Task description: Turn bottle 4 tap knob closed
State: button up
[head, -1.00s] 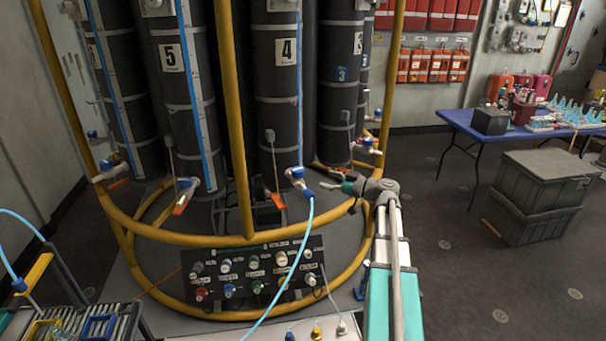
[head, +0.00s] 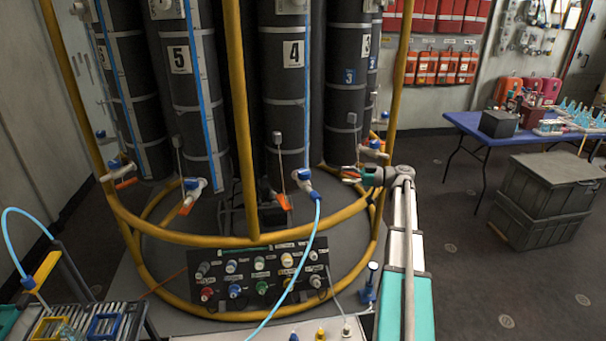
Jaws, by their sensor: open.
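Bottle 4 (head: 292,90) is a tall dark cylinder with a white label reading 4, standing in the rosette behind the yellow rail. Its tap (head: 304,180), white and blue, sits at its foot with a light blue hose (head: 318,215) running down from it. An orange piece (head: 284,202) shows just left of the tap; whether it is part of the knob is too small to tell. My gripper (head: 347,174) is open and empty, to the right of the tap and apart from it, pointing left.
Yellow rails (head: 236,110) ring the bottles, with one upright left of bottle 4. Bottle 5 (head: 183,100) has its own tap (head: 192,185). A knob panel (head: 255,290) stands below.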

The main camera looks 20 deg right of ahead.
aim_at(303, 171)
jog(key=x, duration=1.3)
jog(key=shift+w+a, duration=0.15)
jog(key=shift+w, duration=0.05)
jog(key=c, duration=1.2)
jog(key=shift+o, duration=0.2)
jog(key=shift+s+t, duration=0.1)
jog(key=shift+t, duration=0.2)
jog(key=shift+m, duration=0.3)
jog(key=shift+t+h, duration=0.4)
jog(key=o, duration=1.2)
jog(key=shift+c, duration=0.2)
